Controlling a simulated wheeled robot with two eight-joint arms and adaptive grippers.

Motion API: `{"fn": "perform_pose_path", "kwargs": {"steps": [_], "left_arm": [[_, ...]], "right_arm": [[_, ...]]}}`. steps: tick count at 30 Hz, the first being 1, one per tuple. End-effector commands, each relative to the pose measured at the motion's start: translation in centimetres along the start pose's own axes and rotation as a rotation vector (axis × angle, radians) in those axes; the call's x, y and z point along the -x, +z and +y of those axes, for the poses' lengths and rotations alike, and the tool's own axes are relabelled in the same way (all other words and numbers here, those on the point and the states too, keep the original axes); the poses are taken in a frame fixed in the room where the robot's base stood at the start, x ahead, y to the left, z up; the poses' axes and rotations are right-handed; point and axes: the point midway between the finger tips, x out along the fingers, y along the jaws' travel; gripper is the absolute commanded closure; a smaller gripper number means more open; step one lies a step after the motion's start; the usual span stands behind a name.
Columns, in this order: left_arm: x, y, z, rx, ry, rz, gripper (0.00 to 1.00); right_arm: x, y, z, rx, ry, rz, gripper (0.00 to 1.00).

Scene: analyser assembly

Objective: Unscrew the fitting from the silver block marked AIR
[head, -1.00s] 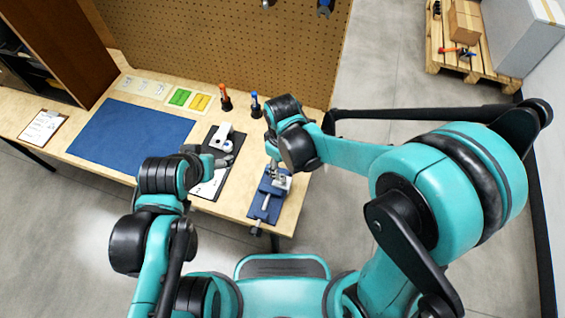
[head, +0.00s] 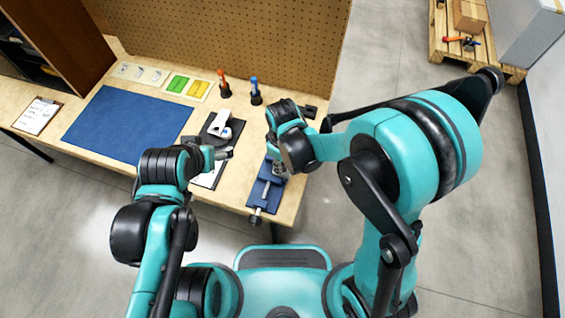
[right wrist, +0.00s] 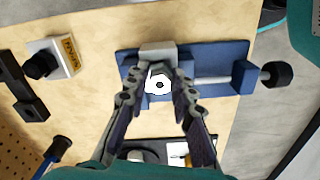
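The silver block (right wrist: 158,48) sits in a blue vise (right wrist: 225,55), which is also at the table's front right in the head view (head: 255,195). No AIR marking is legible. A pale hexagonal fitting (right wrist: 158,83) with a dark centre shows in front of the block. My right gripper (right wrist: 168,70) points down over the vise, its fingers on either side of the fitting; whether both touch it is unclear. In the head view my right gripper (head: 279,168) partly hides the block. My left gripper (head: 225,153) hangs over the dark tray; its finger opening is unclear.
A white part (head: 221,124) lies on the dark tray (head: 205,140) beside my left gripper. Red (head: 222,85) and blue (head: 255,92) handled tools stand behind. A white block with a yellow label (right wrist: 70,57) is near the vise. The blue mat (head: 125,125) is clear.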

Motion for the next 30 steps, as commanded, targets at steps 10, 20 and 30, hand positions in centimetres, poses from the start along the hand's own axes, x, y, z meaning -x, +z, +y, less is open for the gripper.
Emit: {"fn": "perform_pose_path", "kwargs": {"steps": [10,20,30], "left_arm": [[-0.29,0.21,0.00,0.000,0.000,0.000,0.26],[-0.49,0.35,0.00,0.000,0.000,0.000,0.26],[-0.83,0.59,0.00,0.000,0.000,0.000,0.26]], "right_arm": [[-0.08,0.02,0.01,0.132,0.001,0.000,1.00],[0.03,-0.01,0.03,0.354,0.000,0.000,1.00],[-0.06,0.00,0.04,0.553,0.001,0.000,1.00]]}}
